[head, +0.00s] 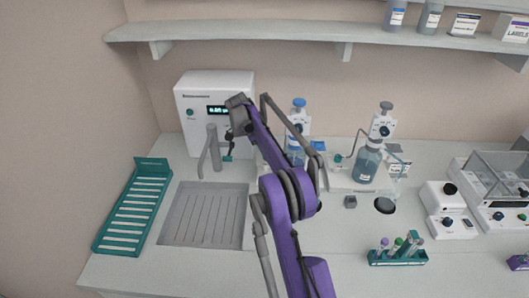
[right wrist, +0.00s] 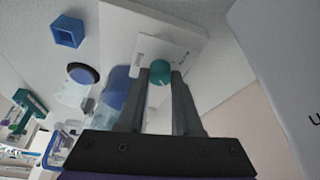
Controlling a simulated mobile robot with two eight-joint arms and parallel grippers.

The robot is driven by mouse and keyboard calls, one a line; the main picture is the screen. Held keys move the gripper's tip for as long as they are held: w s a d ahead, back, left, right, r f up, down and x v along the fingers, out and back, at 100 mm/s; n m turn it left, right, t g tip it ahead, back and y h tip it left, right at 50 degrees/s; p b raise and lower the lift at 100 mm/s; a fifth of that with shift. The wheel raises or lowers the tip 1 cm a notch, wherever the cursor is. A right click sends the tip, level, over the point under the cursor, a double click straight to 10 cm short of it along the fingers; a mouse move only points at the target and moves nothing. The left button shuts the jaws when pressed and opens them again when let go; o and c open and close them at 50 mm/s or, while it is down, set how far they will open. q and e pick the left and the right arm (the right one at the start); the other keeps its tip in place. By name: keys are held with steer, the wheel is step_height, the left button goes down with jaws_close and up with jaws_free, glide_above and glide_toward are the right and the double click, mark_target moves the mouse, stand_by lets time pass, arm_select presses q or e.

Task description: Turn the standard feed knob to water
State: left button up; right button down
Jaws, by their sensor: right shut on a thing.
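The feed knob (right wrist: 160,70) is a small teal knob on a white plate (right wrist: 182,30) in the right wrist view. My right gripper (right wrist: 160,78) has its two dark fingertips on either side of it, shut on it. Small print lies on the plate on both sides of the knob, too blurred to read. A pale mark shows on the knob, but I cannot tell its exact setting. In the head view my purple right arm hides the knob and fingertips, in front of the blue-capped dispenser bottle (head: 298,104). My left gripper is not in view.
A white machine (head: 200,90), a grey tap (head: 214,150) and a sink (head: 205,232) are left of my arm. A second dispenser bottle (head: 368,164) and a teal tube rack (head: 398,259) stand to the right. A shelf (head: 260,31) runs above.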

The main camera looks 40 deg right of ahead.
steer(key=c, duration=0.6)
jaws_free()
steer(key=shift+r, duration=0.1)
steer(key=v, duration=1)
steer(key=shift+a+r, duration=0.2)
steer(key=shift+r, duration=0.15)
